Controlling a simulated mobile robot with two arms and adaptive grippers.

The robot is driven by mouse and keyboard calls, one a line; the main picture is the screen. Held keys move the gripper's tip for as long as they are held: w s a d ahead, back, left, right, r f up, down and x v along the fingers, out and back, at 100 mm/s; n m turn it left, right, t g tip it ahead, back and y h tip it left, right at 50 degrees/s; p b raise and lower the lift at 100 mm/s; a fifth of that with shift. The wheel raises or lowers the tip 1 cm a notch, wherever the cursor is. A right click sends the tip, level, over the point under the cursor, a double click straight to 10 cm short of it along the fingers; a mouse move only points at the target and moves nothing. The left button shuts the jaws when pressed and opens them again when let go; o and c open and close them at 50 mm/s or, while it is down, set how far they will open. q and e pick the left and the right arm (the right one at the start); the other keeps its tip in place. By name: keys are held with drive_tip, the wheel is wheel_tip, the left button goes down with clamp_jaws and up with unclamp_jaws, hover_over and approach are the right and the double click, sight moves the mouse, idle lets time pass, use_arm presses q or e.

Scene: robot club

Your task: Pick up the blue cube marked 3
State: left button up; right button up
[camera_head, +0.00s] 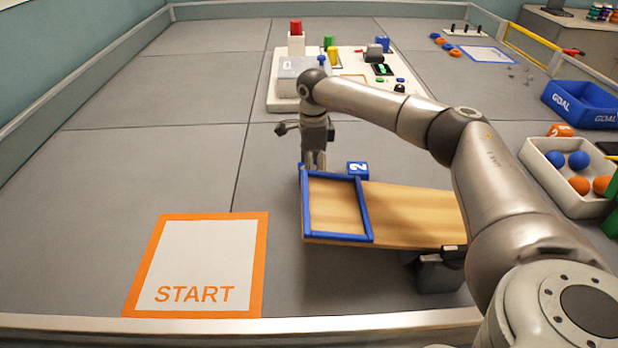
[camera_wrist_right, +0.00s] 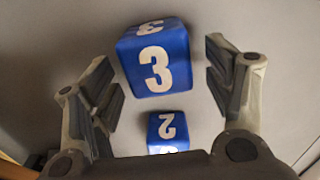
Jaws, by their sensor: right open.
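The blue cube marked 3 (camera_wrist_right: 158,62) lies between the two spread fingers of my right gripper in the right wrist view, with a gap on both sides. In the head view my right gripper (camera_head: 314,164) points down at the far left corner of the blue-framed wooden board, and I cannot make out the cube marked 3 there. A second blue cube, marked 2 (camera_head: 357,169), sits just right of the gripper; it also shows in the right wrist view (camera_wrist_right: 168,132), below the cube marked 3. My left gripper is not in view.
The wooden board (camera_head: 415,212) with its blue frame (camera_head: 338,238) lies close in front of the gripper. The START mat (camera_head: 195,262) is at the front left. A white bin of balls (camera_head: 545,158) and a blue GOAL bin (camera_head: 580,105) stand right. Floor to the left is clear.

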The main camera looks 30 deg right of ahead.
drive_tip(key=shift+f, duration=0.5)
drive_tip(key=c, duration=1.1)
